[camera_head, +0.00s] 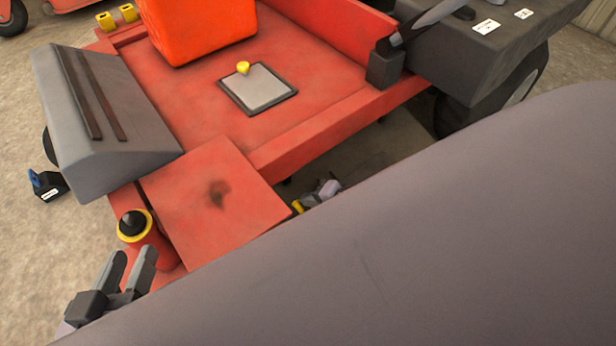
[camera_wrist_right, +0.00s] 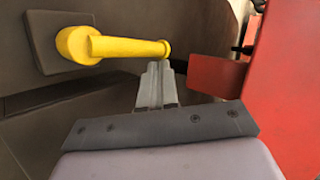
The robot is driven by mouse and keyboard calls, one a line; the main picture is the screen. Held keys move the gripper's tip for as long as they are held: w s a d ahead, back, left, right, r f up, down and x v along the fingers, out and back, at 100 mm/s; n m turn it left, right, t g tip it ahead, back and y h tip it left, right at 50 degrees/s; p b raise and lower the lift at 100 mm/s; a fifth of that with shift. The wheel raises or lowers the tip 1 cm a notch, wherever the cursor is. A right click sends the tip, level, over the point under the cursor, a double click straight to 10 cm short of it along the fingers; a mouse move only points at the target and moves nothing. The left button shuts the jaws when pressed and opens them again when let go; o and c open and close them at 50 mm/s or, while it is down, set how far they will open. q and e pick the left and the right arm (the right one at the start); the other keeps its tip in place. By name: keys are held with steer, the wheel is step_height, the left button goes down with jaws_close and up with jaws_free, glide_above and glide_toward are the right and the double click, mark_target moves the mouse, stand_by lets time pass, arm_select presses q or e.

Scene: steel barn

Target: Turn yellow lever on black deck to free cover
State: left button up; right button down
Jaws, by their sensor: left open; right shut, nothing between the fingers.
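The yellow lever (camera_wrist_right: 125,47) lies level in the right wrist view. Its round hub is at the left on a dark square plate (camera_wrist_right: 45,38), and its free end points right. The dark surface behind it looks like the black deck (camera_wrist_right: 75,95). My right gripper (camera_wrist_right: 160,70) is shut and empty, its fingertips just below the lever's free end; I cannot tell if they touch. In the head view a small yellow piece (camera_head: 298,206) beside a grey part below the red machine may be the lever, mostly hidden. My left gripper (camera_head: 134,256) is open and empty at the lower left.
A red panel (camera_wrist_right: 215,75) stands close right of my right fingertips. A red post with a yellow ring (camera_head: 134,226) is just above my left gripper. The red machine bed (camera_head: 190,115) carries an orange block (camera_head: 200,25). My own grey arm hides the lower right.

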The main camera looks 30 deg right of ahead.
arm_select(q)
steer(key=shift+s+a, duration=0.2)
steer(key=shift+a, duration=0.25)
arm_select(e)
steer(key=shift+a+n+y, duration=0.2)
steer(key=shift+n+y, duration=0.1)
steer(key=shift+s+d+r, duration=0.2)
steer(key=shift+r, duration=0.1)
steer(key=p+v, duration=0.3)
steer(key=v, duration=0.3)
steer(key=shift+r, duration=0.15)
arm_select(q)
steer(key=shift+w+d+n+g+h, duration=0.15)
steer(key=shift+d+n+g, duration=0.15)
steer(key=shift+d, duration=0.25)
steer(key=shift+w+d+n+g+h, duration=0.1)
steer(key=shift+d+n+g+h, duration=0.1)
steer(key=shift+d+g, duration=0.3)
arm_select(e)
steer(key=shift+d, duration=0.1)
steer(key=shift+s, duration=0.1)
